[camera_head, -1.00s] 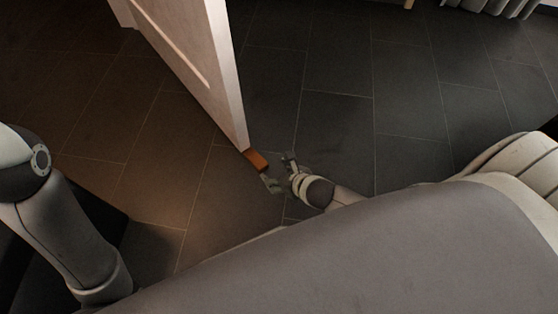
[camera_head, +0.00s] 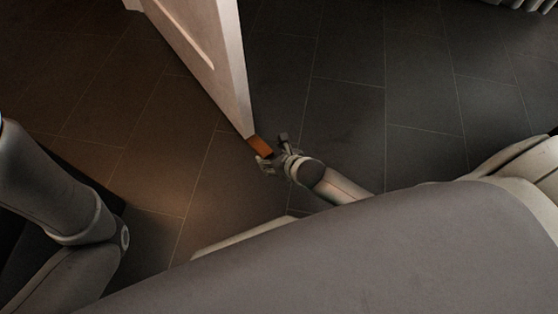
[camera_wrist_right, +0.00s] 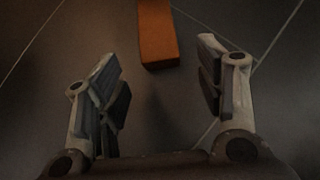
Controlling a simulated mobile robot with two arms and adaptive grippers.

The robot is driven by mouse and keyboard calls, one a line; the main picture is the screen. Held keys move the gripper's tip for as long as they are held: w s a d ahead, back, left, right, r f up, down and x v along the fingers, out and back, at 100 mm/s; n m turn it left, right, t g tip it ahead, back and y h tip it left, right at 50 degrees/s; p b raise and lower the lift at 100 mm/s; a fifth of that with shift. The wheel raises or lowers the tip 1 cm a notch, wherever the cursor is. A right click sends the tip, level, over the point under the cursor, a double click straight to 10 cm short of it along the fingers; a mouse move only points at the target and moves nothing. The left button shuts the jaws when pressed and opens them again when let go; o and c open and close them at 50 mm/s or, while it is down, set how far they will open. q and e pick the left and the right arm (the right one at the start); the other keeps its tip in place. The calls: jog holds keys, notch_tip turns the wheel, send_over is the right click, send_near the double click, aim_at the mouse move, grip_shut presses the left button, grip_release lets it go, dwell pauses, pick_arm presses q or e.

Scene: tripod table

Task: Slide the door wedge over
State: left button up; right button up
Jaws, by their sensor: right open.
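An orange-brown door wedge (camera_head: 260,146) lies on the dark tiled floor by the lower corner of the white door (camera_head: 215,62). My right gripper (camera_head: 273,152) is low over the floor, just beside the wedge. In the right wrist view the wedge (camera_wrist_right: 157,36) lies beyond the open fingers (camera_wrist_right: 162,92), roughly in line with the gap between them. The gap itself is empty, and I cannot tell if a finger touches the wedge. My left gripper is not in view; only part of my left arm shows at the left.
The door stands ajar and its edge comes down at the wedge. Open tiled floor (camera_head: 350,110) lies to the right of the door, and more floor (camera_head: 110,105) lies to its left. A grey curtain (camera_head: 520,4) hangs at the top right.

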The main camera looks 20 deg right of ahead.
aim_at(269, 155)
jog(key=shift+b+x, duration=0.35)
jog(key=shift+x, duration=0.5)
jog(key=shift+b+x, duration=0.65)
jog(key=shift+x, duration=0.25)
jog(key=shift+c, duration=0.5)
jog(key=c, duration=1.1)
jog(key=shift+o, duration=0.2)
jog(key=shift+s+d, duration=0.1)
jog(key=shift+s, duration=0.05)
